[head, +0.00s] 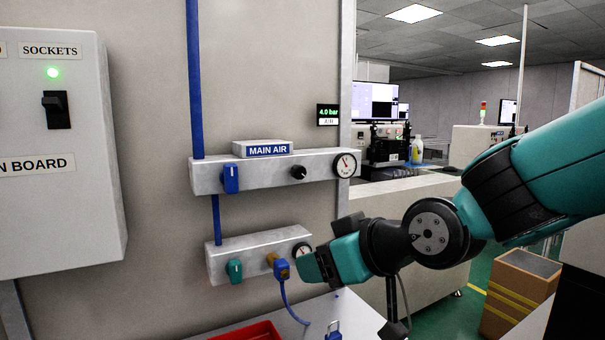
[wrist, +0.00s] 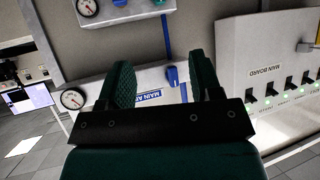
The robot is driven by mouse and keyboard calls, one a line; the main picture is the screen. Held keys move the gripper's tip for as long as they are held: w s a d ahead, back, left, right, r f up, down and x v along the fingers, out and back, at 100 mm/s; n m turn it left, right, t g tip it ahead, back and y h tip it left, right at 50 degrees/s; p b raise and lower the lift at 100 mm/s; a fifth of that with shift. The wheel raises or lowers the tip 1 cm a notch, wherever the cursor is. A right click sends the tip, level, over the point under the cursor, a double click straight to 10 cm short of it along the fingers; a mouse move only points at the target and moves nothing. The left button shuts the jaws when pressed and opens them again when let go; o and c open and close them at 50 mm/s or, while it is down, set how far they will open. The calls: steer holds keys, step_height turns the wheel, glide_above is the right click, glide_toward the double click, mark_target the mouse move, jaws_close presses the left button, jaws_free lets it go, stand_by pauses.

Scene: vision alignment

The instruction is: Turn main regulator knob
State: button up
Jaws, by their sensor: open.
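The black main regulator knob (head: 298,172) is on the grey MAIN AIR block (head: 215,178), between the blue valve handle (head: 231,179) and the round gauge (head: 345,164). My gripper (head: 312,267) is below and right of the knob in the head view, apart from it. In the wrist view, which is upside down, my gripper (wrist: 160,62) is open, with nothing seen between its green fingers. Past them show the MAIN AIR label (wrist: 148,95), the blue handle (wrist: 172,76) and the gauge (wrist: 72,99). The knob does not show there; the left finger probably covers it.
A lower block (head: 218,261) carries a teal handle (head: 234,271), a blue plug (head: 281,269) with a hose, and a small gauge (head: 302,249). A display (head: 327,114) reads 4.0 bar. A switch cabinet (head: 60,230) stands left. A red tray (head: 250,332) is below.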

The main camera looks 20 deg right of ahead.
steer(key=w+d+r+t+h, duration=0.2)
steer(key=w+d+r+t, duration=0.3)
steer(key=d+r+t, duration=0.25)
steer(key=p, duration=0.7)
glide_toward(301, 173)
steer(key=shift+m+g, duration=0.25)
steer(key=shift+m, duration=0.15)
steer(key=w, duration=0.3)
steer(key=w+a, duration=0.1)
steer(key=w, duration=0.5)
steer(key=shift+a+r, duration=0.3)
steer(key=shift+a, duration=0.05)
steer(key=c, duration=0.9)
